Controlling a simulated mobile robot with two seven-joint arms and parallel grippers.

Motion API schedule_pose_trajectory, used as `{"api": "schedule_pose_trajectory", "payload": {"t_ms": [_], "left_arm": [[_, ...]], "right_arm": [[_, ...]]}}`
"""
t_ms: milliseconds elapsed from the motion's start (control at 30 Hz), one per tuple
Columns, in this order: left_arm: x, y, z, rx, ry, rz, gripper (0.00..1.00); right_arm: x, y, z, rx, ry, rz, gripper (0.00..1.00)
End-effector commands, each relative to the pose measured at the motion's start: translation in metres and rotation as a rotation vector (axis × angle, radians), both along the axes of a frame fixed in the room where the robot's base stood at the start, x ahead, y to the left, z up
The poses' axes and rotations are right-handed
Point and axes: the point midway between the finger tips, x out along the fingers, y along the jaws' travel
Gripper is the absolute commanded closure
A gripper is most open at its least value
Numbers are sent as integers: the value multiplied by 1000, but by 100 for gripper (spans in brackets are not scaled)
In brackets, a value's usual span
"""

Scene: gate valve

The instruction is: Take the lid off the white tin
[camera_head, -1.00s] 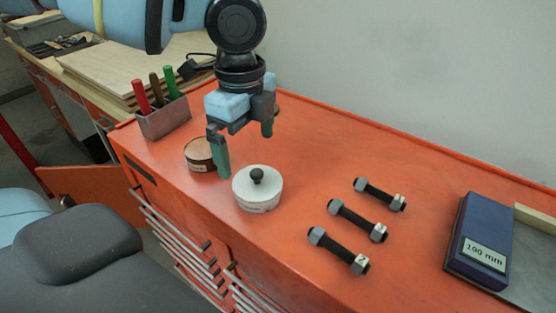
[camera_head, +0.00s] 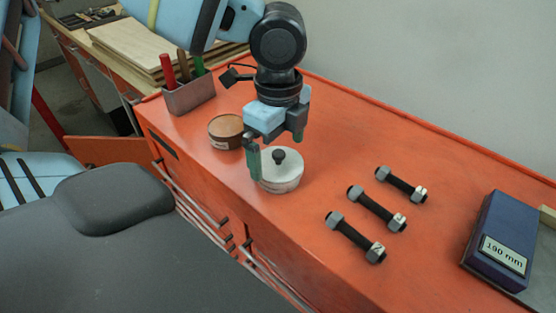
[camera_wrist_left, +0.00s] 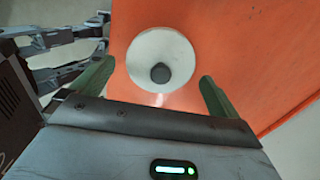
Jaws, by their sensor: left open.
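The white tin (camera_head: 281,184) stands upright on the orange bench top. Its pale round lid (camera_head: 292,163) is on it, with a black knob (camera_head: 279,156) at the centre. My left gripper (camera_head: 275,153) is open over the lid, pointing down, with its green fingers on either side of the knob. One finger hides the lid's left edge. In the left wrist view the lid (camera_wrist_left: 160,47) is seen from above, and the knob (camera_wrist_left: 159,73) lies between the two open fingers, touching neither as far as I see.
A brown-topped round tin (camera_head: 226,131) stands close to the left of the white tin. A grey holder (camera_head: 189,97) with coloured handles is behind it. Several bolts with nuts (camera_head: 377,207) and a blue box (camera_head: 499,240) lie to the right. The bench (camera_head: 390,140) behind is clear.

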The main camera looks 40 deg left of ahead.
Motion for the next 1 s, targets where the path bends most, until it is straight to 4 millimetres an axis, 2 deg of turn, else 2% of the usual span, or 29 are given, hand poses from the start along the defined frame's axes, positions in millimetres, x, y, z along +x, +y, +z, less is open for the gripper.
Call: {"api": "schedule_pose_trajectory", "payload": {"t_ms": [100, 200, 433, 733, 1000], "left_arm": [[0, 0, -15, 1, 2, -2, 0], [-1, 0, -21, 0, 1, 0, 0], [0, 0, -22, 0, 0, 0, 0], [0, 0, -21, 0, 0, 0, 38], [0, 0, -21, 0, -1, 0, 38]], "right_arm": [[2, 0, 1, 1, -4, 0, 64], [2, 0, 0, 1, -4, 0, 64], [0, 0, 0, 0, 0, 0, 64], [-7, 0, -1, 0, 11, 0, 64], [-7, 0, -2, 0, 14, 0, 64]]}}
